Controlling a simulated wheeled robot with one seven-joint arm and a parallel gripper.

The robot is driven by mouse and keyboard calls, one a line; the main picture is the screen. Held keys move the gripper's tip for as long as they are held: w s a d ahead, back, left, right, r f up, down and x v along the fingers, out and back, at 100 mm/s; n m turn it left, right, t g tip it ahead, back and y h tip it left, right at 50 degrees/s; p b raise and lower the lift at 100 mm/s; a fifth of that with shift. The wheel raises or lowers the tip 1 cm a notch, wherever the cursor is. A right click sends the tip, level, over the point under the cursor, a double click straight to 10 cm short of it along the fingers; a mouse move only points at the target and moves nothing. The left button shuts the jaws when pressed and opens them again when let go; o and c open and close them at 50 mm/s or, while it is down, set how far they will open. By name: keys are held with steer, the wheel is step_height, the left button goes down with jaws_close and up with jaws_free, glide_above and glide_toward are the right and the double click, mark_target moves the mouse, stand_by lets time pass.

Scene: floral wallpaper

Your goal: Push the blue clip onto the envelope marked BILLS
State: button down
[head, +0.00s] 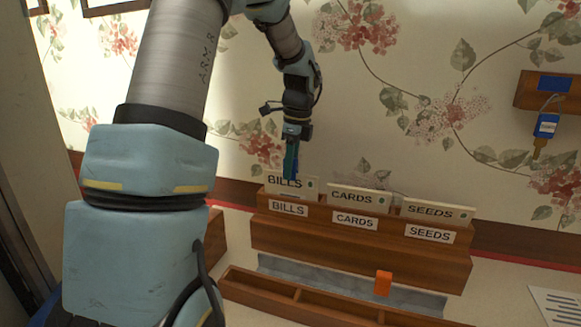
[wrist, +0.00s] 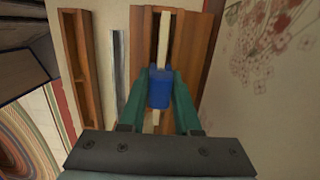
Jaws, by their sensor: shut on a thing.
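The envelope marked BILLS (head: 284,182) stands upright in the left slot of the wooden rack (head: 358,250), behind the BILLS label. My gripper (head: 291,165) points down right at its top edge. In the wrist view my gripper (wrist: 159,92) is shut on the blue clip (wrist: 159,90), with a green finger on each side. The envelope's cream edge (wrist: 165,40) runs in line with the clip and shows both above and below it. I cannot tell how deep the clip sits on the paper. In the head view the fingers mostly hide the clip.
Envelopes marked CARDS (head: 352,198) and SEEDS (head: 438,211) stand to the right in the same rack. A low wooden tray (head: 262,290) lies in front, with an orange piece (head: 383,283) near it. A blue-tagged item (head: 546,127) hangs from a wall board. The wall is close behind.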

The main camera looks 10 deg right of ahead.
steer(key=shift+f, duration=0.3)
stand_by(0.6)
jaws_free()
stand_by(0.6)
steer(key=shift+r, duration=0.15)
steer(key=r+p, duration=0.6)
steer(key=shift+s+d+r, duration=0.15)
steer(key=shift+d+r, duration=0.2)
steer(key=shift+r, duration=0.05)
stand_by(0.4)
